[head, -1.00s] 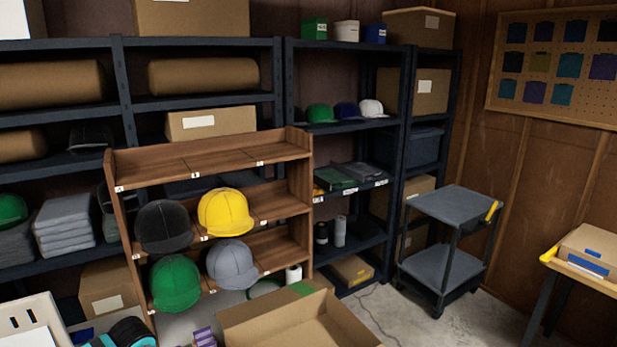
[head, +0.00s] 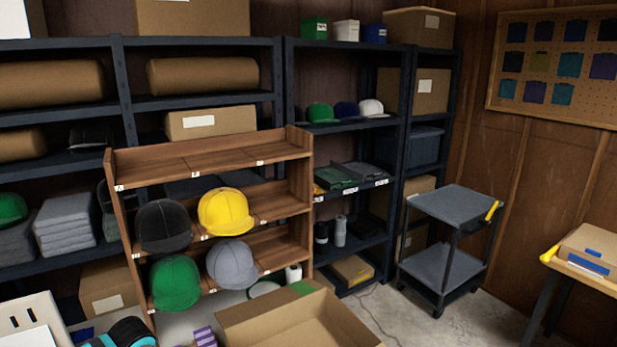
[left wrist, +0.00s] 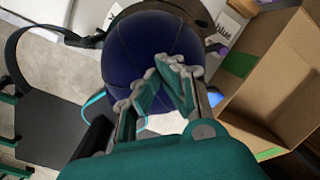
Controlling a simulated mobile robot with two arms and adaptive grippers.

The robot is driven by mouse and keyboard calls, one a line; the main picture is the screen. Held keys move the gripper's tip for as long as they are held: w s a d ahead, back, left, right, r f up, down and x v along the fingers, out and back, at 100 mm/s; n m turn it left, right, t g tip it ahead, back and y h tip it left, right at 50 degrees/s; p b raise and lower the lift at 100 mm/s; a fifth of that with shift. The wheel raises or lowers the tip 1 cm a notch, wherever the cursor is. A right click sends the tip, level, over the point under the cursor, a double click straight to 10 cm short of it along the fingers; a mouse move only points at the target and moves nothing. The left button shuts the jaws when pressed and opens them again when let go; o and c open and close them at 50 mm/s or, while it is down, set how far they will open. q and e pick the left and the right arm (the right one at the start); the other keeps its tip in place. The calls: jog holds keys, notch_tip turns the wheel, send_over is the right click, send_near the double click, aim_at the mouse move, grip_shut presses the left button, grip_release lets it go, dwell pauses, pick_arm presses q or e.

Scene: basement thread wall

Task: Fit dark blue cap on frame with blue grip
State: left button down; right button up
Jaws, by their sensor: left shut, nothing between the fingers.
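In the left wrist view the dark blue cap (left wrist: 122,52) is at the top centre, its rounded crown toward the camera. My left gripper (left wrist: 163,72) is shut and empty, its teal-padded fingers in front of the cap's lower right part. I cannot tell whether the fingers touch it. What holds the cap is mostly hidden behind it and the fingers. A small bright blue patch (left wrist: 216,99) shows right of the fingers; I cannot tell whether it is the blue grip. My right gripper is in neither view.
An open cardboard box (head: 300,322) stands at the front centre, also right in the wrist view (left wrist: 277,80). Behind is a wooden rack (head: 300,170) with black, yellow, green and grey caps. A cart (head: 455,205) stands right. A black curved band (left wrist: 14,58) is left in the wrist view.

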pick_arm(q)
jog(key=shift+s+d+r+p, duration=0.15)
jog(key=shift+r+p, duration=0.6)
jog(key=shift+r, duration=0.4)
jog(key=shift+s+r+p, duration=0.2)
jog(key=shift+r+p, duration=0.55)
jog(key=shift+r, duration=0.35)
jog(key=shift+s+d+r+p, duration=0.15)
jog(key=shift+r+p, duration=0.6)
jog(key=shift+r, duration=0.4)
